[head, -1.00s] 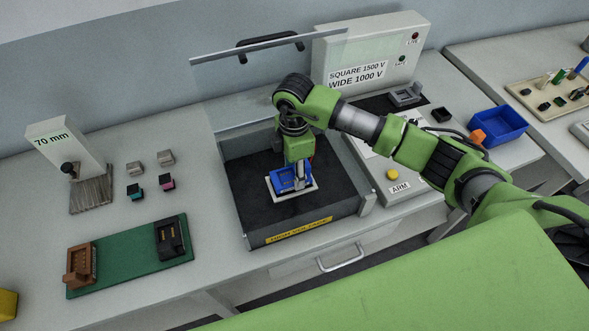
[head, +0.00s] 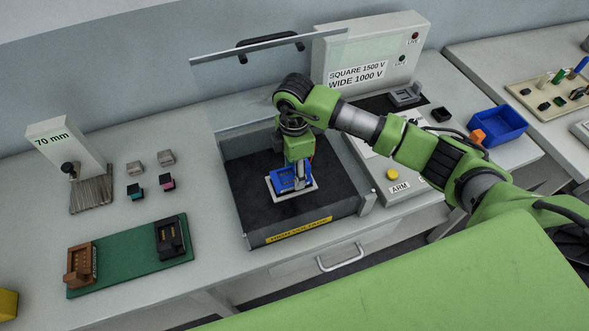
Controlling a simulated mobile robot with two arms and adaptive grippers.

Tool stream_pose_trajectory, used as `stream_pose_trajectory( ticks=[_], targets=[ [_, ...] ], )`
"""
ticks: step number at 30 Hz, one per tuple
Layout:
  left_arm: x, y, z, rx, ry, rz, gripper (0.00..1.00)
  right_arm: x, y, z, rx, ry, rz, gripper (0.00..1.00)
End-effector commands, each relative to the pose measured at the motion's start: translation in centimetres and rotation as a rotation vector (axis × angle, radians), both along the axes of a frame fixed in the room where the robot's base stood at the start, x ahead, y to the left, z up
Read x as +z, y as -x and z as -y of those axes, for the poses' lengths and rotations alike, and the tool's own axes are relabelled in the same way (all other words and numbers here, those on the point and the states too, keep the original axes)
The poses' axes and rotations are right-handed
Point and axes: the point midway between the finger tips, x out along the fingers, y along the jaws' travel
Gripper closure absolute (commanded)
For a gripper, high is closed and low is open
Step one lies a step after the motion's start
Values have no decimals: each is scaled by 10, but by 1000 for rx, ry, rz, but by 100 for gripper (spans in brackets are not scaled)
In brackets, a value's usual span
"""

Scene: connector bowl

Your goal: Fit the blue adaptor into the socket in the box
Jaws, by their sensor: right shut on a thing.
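The blue adaptor (head: 283,181) is in the open high-voltage box (head: 240,210), at a pale rectangular socket plate (head: 292,198) on the box's dark floor. My right gripper (head: 300,185) points down into the box and is shut on the blue adaptor. The gripper covers part of the adaptor and socket, so I cannot tell whether the adaptor is fully seated. My left gripper is not in view.
A clear lid (head: 250,95) with a dark handle stands raised behind the box. The tester panel (head: 370,60) is at the back right, with a yellow ARM button (head: 392,173). A green board (head: 130,258) with brown and black connectors lies left. A blue bin (head: 498,127) stands right.

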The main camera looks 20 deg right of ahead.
Motion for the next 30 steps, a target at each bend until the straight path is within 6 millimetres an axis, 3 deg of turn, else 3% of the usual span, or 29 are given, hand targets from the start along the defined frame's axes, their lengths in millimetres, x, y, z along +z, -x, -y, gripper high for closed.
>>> stream_pose_trajectory(
  ticks=[29, 30],
  targets=[
    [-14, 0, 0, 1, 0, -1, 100, -20, 0, 0, 0, 0, 0, 90],
    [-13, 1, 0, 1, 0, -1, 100, -18, 0, 0, 0, 0, 1, 48]
  ],
)
